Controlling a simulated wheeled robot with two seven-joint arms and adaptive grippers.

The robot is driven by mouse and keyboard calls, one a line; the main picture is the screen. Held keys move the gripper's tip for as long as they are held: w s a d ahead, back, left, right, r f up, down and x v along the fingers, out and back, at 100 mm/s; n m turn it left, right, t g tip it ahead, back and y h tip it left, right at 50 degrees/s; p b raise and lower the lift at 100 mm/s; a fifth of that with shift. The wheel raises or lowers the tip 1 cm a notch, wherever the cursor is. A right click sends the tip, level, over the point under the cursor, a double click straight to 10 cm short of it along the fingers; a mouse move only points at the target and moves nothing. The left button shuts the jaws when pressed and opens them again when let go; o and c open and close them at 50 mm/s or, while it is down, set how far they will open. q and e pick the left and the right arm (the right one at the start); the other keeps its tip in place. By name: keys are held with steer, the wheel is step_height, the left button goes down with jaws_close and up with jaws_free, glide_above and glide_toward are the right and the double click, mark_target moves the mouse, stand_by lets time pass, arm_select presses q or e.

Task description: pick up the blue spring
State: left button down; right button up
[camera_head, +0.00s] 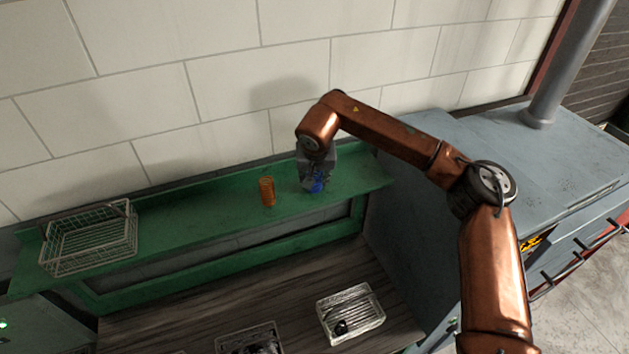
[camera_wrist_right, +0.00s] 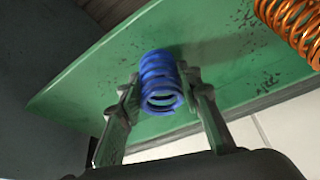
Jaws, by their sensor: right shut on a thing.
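The blue spring (camera_head: 317,185) is at the right part of the green shelf in the head view, partly hidden by my right gripper (camera_head: 316,178). In the right wrist view the blue spring (camera_wrist_right: 160,80) sits between the two fingers of my right gripper (camera_wrist_right: 162,95), which is shut on it. I cannot tell whether the spring touches the shelf. My left gripper is not in view.
An orange spring (camera_head: 267,191) stands on the green shelf (camera_head: 200,205), left of the blue one; it also shows in the wrist view (camera_wrist_right: 294,25). A wire basket (camera_head: 90,240) is at the shelf's left end. Clear trays, one at right (camera_head: 350,312), lie below. A tiled wall stands behind.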

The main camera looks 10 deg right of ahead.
steer(key=c, duration=0.3)
steer(key=shift+c, duration=0.5)
steer(key=shift+r, duration=0.15)
